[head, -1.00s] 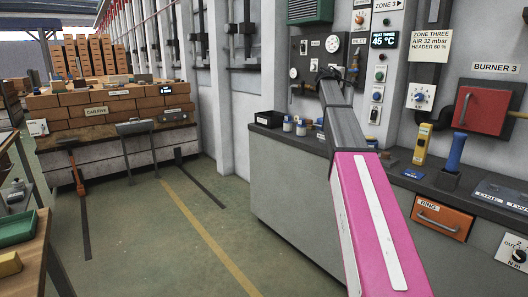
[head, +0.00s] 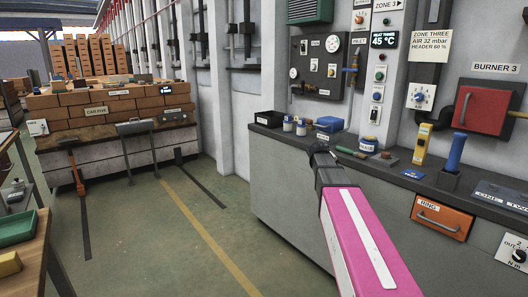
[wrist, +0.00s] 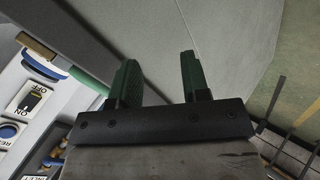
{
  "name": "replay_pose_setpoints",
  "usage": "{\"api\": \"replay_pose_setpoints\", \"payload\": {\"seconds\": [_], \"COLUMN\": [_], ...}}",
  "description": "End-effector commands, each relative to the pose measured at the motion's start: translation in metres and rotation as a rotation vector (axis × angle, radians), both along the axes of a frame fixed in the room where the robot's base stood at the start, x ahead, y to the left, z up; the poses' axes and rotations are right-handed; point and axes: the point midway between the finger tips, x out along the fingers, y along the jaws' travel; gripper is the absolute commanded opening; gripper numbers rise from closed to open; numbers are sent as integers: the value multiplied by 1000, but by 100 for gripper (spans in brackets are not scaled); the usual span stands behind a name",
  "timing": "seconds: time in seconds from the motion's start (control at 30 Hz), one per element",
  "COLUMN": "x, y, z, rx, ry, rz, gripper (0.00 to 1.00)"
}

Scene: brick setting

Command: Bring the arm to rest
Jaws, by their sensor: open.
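My arm, with its pink link, reaches forward from the bottom right of the head view. Beyond the fingers are the plain grey counter front and, at the right, the floor. No held object shows.
A gauge panel (head: 318,66) hangs above. The green floor (head: 150,240) at left is open.

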Motion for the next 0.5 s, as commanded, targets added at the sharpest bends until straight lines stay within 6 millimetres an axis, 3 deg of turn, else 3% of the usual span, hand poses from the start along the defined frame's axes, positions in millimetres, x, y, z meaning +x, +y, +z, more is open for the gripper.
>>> {"api": "replay_pose_setpoints", "payload": {"seconds": [0.03, 0.2, 0.4, 0.5], "x": [-28, -99, -191, -235], "y": [9, 39, 76, 93], "z": [-29, -108, -182, -209], "rx": [55, 241, 448, 539], "ry": [30, 124, 247, 308], "rz": [-16, -80, -176, -229], "gripper": [43, 43, 43, 43]}}
